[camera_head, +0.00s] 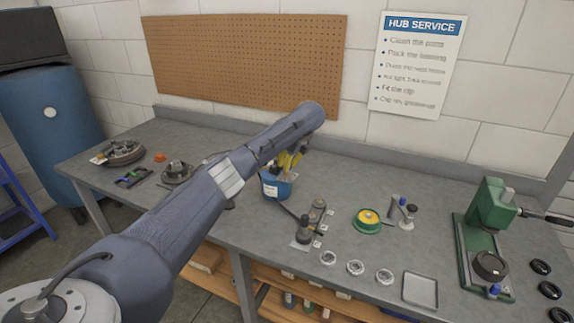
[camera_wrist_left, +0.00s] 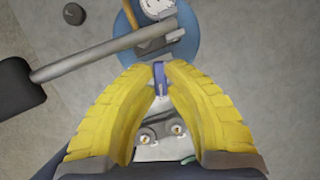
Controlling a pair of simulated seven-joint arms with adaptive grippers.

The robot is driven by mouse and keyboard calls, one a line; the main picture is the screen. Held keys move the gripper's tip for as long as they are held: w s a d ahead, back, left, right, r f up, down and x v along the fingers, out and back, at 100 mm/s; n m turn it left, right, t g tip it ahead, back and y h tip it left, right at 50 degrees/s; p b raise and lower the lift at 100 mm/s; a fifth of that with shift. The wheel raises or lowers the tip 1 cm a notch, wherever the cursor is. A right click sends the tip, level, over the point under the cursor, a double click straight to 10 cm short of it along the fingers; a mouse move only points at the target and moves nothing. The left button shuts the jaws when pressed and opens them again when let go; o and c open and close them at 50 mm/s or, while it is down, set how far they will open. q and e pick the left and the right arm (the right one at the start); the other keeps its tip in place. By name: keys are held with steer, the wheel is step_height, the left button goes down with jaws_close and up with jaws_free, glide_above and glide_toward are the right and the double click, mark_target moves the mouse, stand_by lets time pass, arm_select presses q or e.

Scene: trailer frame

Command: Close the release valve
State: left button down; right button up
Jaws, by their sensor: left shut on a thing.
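My left gripper (camera_wrist_left: 160,76) has yellow ribbed fingers, and its tips meet around a small blue lever (camera_wrist_left: 159,84) that looks like the release valve. Below it, between the fingers, a pale metal body (camera_wrist_left: 152,151) with two round fittings shows in part. In the head view, my left arm comes in from the left, and its yellow fingers (camera_head: 289,163) hang over the bench near a blue tub (camera_head: 276,187). The fingertips and the lever cannot be made out clearly there. My right gripper is not in view.
A grey bar (camera_wrist_left: 105,50) with a black grip crosses the wrist view. A small pump-like unit (camera_head: 312,217) stands in front of the tub. A green and yellow spool (camera_head: 368,220), bearing rings (camera_head: 355,267), a tray (camera_head: 420,290) and a green press (camera_head: 490,220) stand to the right.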

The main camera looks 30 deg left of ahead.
arm_select(q)
steer(key=shift+n+g, duration=0.7)
steer(key=shift+n, duration=0.9)
steer(key=c, duration=1.4)
jaws_free()
steer(key=shift+c, duration=0.2)
steer(key=shift+w, duration=0.1)
steer(key=v, duration=1.1)
steer(key=shift+r, duration=0.45)
